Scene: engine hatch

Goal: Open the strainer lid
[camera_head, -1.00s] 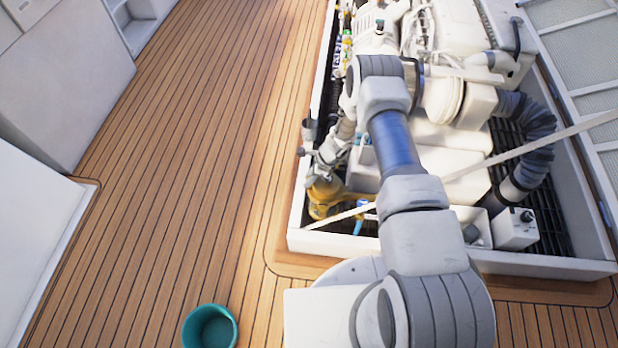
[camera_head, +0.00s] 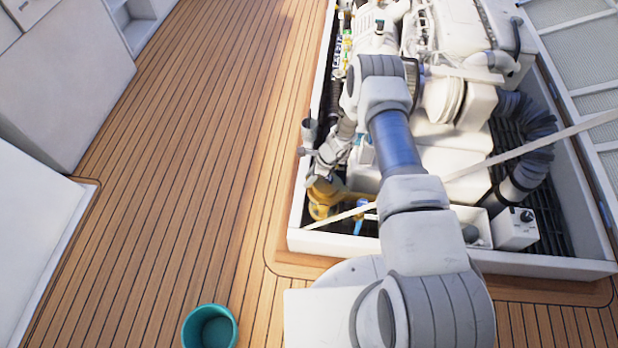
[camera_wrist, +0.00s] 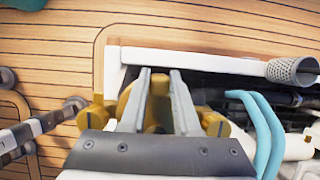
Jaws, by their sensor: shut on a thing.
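The brass-coloured strainer (camera_head: 322,205) stands in the near left corner of the engine hatch. In the wrist view, my gripper (camera_wrist: 160,75) has its two grey fingers on either side of an upright brass piece of the strainer lid (camera_wrist: 158,88). It is shut on this piece. Rounded brass parts show on both sides of the fingers, and the gripper body hides the lower part of the strainer. In the head view, my gripper (camera_head: 322,172) is small and reaches down onto the strainer's top. I cannot tell there how far the lid is turned.
The white hatch rim (camera_head: 450,256) runs close beside the strainer. Blue curved pieces (camera_wrist: 262,125) and a perforated grey cylinder (camera_wrist: 290,72) lie right of the fingers. A pale strap (camera_head: 540,145) crosses the hatch. A teal bucket (camera_head: 210,327) stands on open wooden deck.

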